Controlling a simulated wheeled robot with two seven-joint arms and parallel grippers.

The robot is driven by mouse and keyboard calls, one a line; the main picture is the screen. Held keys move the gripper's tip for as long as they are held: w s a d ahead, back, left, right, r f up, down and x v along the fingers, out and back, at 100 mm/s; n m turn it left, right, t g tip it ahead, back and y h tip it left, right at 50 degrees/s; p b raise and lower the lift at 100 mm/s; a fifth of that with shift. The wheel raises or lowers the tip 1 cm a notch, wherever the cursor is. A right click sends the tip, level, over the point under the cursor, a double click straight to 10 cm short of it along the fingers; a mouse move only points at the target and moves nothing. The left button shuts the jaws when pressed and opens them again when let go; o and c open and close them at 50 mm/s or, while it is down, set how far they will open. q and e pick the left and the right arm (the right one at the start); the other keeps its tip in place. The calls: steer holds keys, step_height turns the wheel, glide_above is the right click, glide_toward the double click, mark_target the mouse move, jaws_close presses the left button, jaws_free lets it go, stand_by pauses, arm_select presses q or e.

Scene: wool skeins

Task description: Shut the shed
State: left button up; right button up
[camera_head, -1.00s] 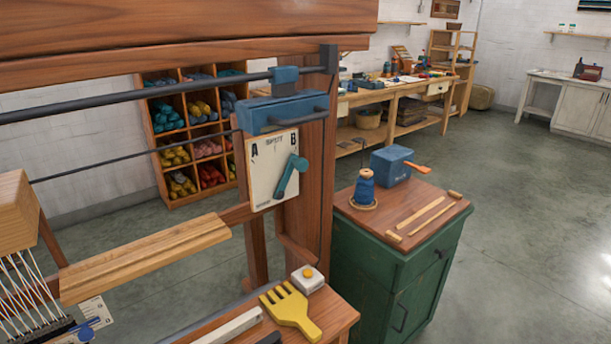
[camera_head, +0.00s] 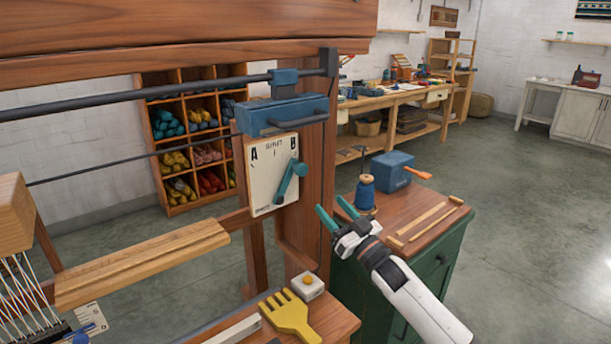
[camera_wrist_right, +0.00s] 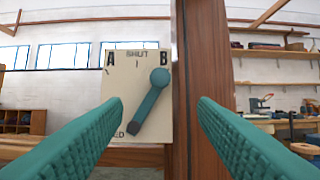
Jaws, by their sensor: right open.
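A pale plate (camera_head: 262,172) marked A, SHUT and B is fixed to the loom's wooden post, under a blue box (camera_head: 283,114). A teal lever (camera_head: 289,182) on the plate tilts, its upper end towards B. The plate (camera_wrist_right: 117,82) and lever (camera_wrist_right: 148,103) also show in the right wrist view, the lever's round upper end just below B. My right gripper (camera_head: 331,206) is open and empty, to the right of the lever and apart from it. In the wrist view its teal fingers (camera_wrist_right: 159,104) frame the lever and post edge. My left gripper is not in view.
A green cabinet (camera_head: 449,251) with a blue spool (camera_head: 365,193) and a blue box (camera_head: 392,171) stands beside my right gripper. A yellow comb (camera_head: 291,316) and a small white button box (camera_head: 308,286) lie on the wooden ledge below. The post (camera_head: 313,182) stands close to the lever.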

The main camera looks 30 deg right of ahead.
mark_target(304, 172)
steer(key=p+x, duration=0.1)
steer(key=x, duration=1.1)
steer(key=shift+r, duration=0.2)
jaws_close()
